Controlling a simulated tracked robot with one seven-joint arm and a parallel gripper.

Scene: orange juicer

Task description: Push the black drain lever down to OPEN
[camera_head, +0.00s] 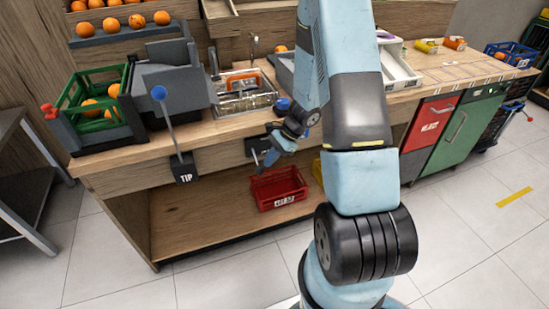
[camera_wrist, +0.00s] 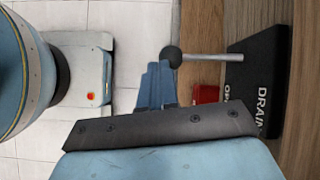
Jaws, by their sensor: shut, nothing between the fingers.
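The black drain lever (camera_wrist: 215,57) shows in the wrist view as a grey rod with a black ball knob (camera_wrist: 171,55). The rod sticks out from a black plate (camera_wrist: 262,85) marked DRAIN, with the start of OPEN partly visible. My gripper (camera_wrist: 157,72) is shut and empty. Its blue fingertips are right beside the ball knob; I cannot tell if they touch it. In the head view, my gripper (camera_head: 264,168) is in front of the counter edge, by the dark drain plate (camera_head: 257,144).
A red crate (camera_head: 279,189) is on the lower shelf under the drain plate. A lever with a blue knob (camera_head: 159,93) rises from the TIP plate (camera_head: 184,168) at left. A sink (camera_head: 243,93) is in the counter above. The floor in front is clear.

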